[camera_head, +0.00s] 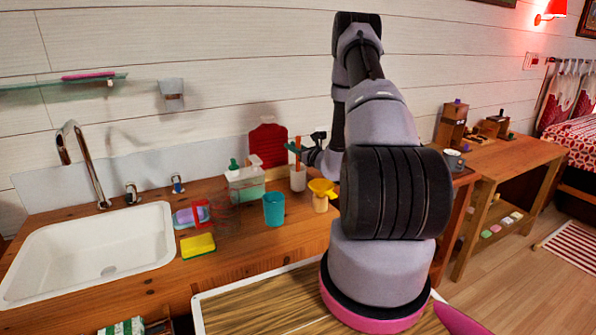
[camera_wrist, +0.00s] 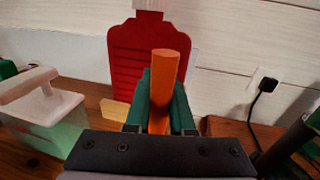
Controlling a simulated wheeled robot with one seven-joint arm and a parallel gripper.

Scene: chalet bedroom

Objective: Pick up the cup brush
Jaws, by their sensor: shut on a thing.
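The cup brush shows as an orange handle (camera_wrist: 165,66) standing up between the two green fingers of my gripper (camera_wrist: 161,104) in the wrist view. The fingers are shut on the handle. In the head view the same orange handle (camera_head: 298,146) stands above a white cup (camera_head: 298,180) on the wooden counter, with my gripper (camera_head: 303,146) at its upper part. The brush's lower end is hidden, and I cannot tell whether it is inside the white cup.
A red board (camera_head: 267,143) leans against the wall behind. A green-and-white caddy (camera_head: 246,184), a teal cup (camera_head: 274,210) and a yellow item (camera_head: 321,195) stand close around the white cup. A white sink (camera_head: 95,250) is at the left. The front counter is partly clear.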

